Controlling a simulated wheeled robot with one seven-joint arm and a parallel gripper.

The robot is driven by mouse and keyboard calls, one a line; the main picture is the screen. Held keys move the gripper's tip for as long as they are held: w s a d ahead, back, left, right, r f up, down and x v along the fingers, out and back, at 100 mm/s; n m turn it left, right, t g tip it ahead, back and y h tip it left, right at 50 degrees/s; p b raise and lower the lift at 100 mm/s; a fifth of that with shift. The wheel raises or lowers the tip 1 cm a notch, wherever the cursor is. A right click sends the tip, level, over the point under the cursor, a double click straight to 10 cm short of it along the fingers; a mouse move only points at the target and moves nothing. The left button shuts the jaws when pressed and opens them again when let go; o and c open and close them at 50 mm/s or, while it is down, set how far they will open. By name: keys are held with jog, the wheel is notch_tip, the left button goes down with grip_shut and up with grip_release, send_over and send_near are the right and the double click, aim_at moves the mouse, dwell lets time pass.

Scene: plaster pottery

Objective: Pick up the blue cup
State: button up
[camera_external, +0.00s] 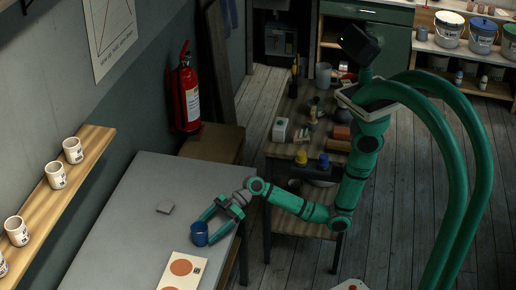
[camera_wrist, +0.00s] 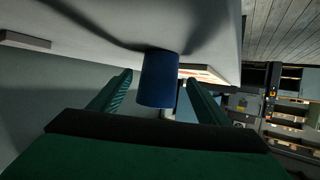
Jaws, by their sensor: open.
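The blue cup (camera_external: 200,234) stands on the grey table (camera_external: 150,200) near its right edge. My gripper (camera_external: 213,224) is low over the table, right beside the cup, with its fingers apart. In the wrist view the blue cup (camera_wrist: 158,80) shows between and just beyond the two green fingers of my gripper (camera_wrist: 158,84). Gaps show on both sides of the cup, and neither finger visibly presses on it. The gripper holds nothing.
A small grey block (camera_external: 165,207) lies behind the cup. A card with orange circles (camera_external: 183,270) lies in front of it. A wall shelf (camera_external: 85,160) with several white cups runs along the left. A cluttered workbench (camera_external: 284,160) stands behind my arm.

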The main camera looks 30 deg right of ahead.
aim_at(195, 241)
jog(key=shift+x, duration=1.9)
jog(key=shift+w+f, duration=0.1)
jog(key=c, duration=1.2)
